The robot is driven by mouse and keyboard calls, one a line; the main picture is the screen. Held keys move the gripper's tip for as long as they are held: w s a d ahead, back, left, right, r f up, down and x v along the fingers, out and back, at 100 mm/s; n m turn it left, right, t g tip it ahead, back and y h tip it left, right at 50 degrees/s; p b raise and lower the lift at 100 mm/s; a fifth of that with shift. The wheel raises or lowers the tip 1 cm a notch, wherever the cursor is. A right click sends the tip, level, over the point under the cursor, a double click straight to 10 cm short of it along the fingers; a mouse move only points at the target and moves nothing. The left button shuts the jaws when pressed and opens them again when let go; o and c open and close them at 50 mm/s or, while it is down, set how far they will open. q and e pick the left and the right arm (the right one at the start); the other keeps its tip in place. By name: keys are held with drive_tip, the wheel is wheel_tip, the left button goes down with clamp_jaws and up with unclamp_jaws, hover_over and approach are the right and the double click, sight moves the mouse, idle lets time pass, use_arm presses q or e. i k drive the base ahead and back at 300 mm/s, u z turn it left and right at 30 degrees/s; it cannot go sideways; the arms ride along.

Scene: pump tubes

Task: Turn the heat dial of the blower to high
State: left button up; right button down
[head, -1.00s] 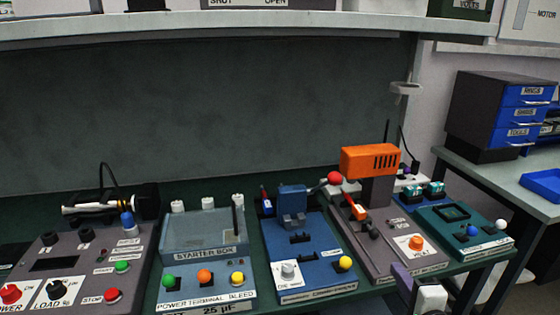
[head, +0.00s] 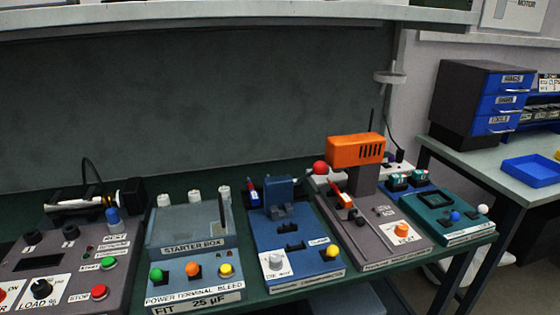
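The blower is the unit with an orange box-shaped head (head: 356,150) with dark vent slots, on a post above a grey base (head: 375,252). An orange dial (head: 401,231) sits on a white label plate near the front right of that base. The label and the dial's setting are too small to read. A red-handled lever (head: 336,191) and a small dark knob stand left of the dial. Neither of my grippers is in view, and nothing touches the dial.
A blue unit (head: 299,260) stands left of the blower and a teal unit (head: 460,234) stands right. Further left are the starter box (head: 192,247) and a grey load panel (head: 68,277). A side table with drawers (head: 502,100) is at right. Space before the bench looks free.

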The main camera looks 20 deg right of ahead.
sight(401, 230)
drive_tip(key=z, duration=3)
drive_tip(key=i, duration=1.25)
drive_tip(key=u, duration=1.45)
